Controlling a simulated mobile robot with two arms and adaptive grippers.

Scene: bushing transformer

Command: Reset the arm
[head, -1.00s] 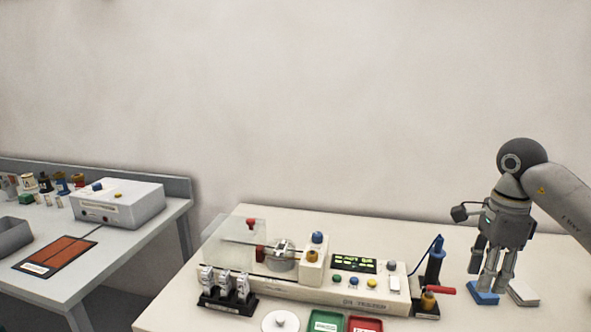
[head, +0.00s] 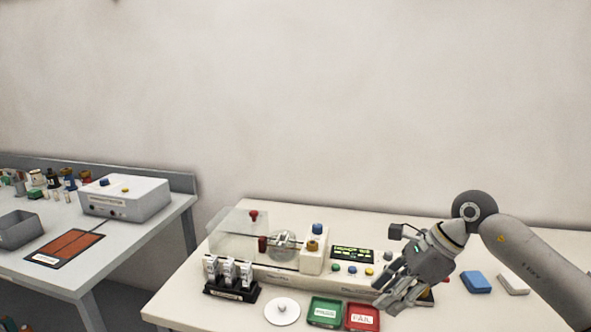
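My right gripper (head: 393,298) reaches in from the right and hangs in front of the right end of the white tester (head: 273,270). Its grey fingers point down and left and look spread, with nothing seen between them. The gripper hides the tester's right end, including most of the blue probe and red lever area. The tester's display (head: 352,253) shows green text too small to read. My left gripper is not in view.
A green tray (head: 324,312), a red tray (head: 362,318) and a white disc (head: 282,311) lie at the table front. A black rack (head: 231,291) holds white-topped parts. A blue block (head: 476,282) and a white block (head: 512,284) lie at right. A grey box (head: 126,198) stands on the left table.

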